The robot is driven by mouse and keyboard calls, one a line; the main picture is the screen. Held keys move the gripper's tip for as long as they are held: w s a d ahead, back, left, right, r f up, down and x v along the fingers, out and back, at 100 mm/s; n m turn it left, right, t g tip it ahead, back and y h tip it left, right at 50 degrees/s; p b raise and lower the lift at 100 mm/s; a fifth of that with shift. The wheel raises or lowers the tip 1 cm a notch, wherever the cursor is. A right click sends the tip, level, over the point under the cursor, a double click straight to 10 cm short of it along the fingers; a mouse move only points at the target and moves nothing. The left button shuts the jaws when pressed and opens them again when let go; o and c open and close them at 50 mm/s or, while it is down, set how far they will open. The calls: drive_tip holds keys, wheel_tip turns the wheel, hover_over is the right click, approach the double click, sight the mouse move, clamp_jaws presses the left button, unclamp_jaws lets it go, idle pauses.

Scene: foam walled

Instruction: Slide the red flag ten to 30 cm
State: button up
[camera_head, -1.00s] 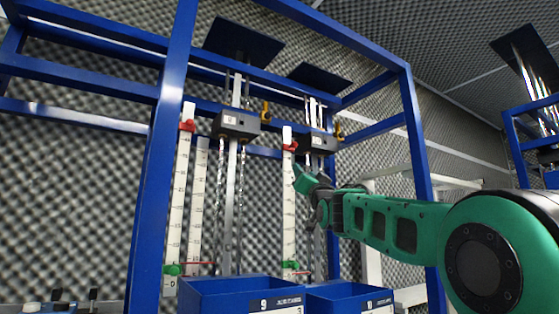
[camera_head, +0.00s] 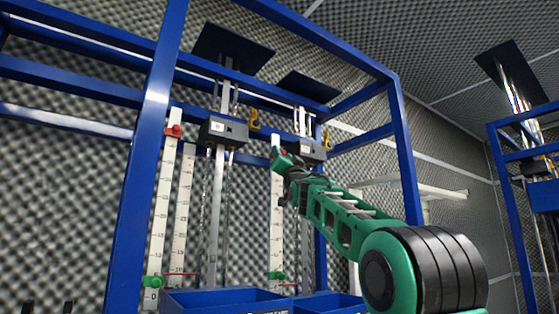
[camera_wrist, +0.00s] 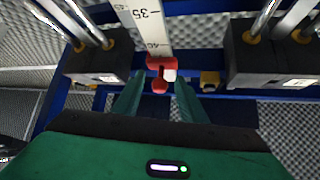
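The red flag (camera_wrist: 160,66) sits on a white scale (camera_wrist: 144,22), just past its 40 mark, in the wrist view. It has a pale knob on one side. My gripper (camera_wrist: 158,86) is open, its two green fingers on either side of the flag's lower part with gaps visible; contact is not clear. In the head view my gripper (camera_head: 279,156) is at the upper end of the right-hand scale (camera_head: 276,225) and hides the red flag there. A green flag (camera_head: 275,276) sits low on that scale.
Another scale (camera_head: 161,210) to the left bears its own red flag (camera_head: 173,131) and green flag (camera_head: 152,282). Dark boxes (camera_head: 223,131) (camera_head: 305,151) hang beside the scales. Blue frame posts (camera_head: 145,150) and blue bins (camera_head: 225,299) surround the area.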

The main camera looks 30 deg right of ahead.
drive_tip(key=shift+w+d+r, duration=0.1)
drive_tip(key=shift+w+r, duration=0.2)
drive_tip(key=shift+w, duration=0.05)
drive_tip(key=shift+c, duration=0.3)
